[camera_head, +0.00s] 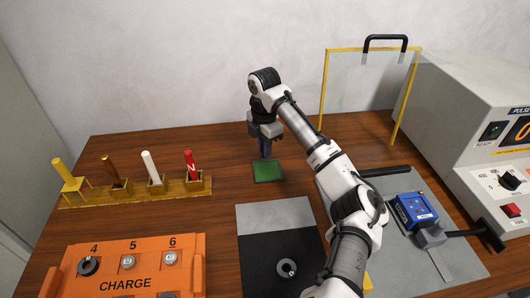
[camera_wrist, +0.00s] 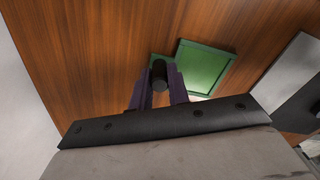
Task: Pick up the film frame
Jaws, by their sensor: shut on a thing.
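The film frame is a green, flat, square piece (camera_head: 268,172) at the middle of the wooden table in the head view. In the wrist view its green panel (camera_wrist: 203,70) lies just beyond my fingers, with a black round grip (camera_wrist: 159,73) at its near left edge. My gripper (camera_head: 265,154) points down over the frame's back edge. In the wrist view my gripper's purple fingers (camera_wrist: 160,84) are on either side of the black grip, closed on it. The frame looks flat and level; I cannot tell whether it touches the table. The fingers' tips are partly hidden by the grip.
A yellow rack (camera_head: 135,194) with colored rods stands left. An orange CHARGE box (camera_head: 130,265) is at front left, a grey-and-black plate (camera_head: 275,220) at front centre. A clear yellow-edged shield (camera_head: 368,90), blue device (camera_head: 415,212) and pulse unit (camera_head: 470,95) stand right.

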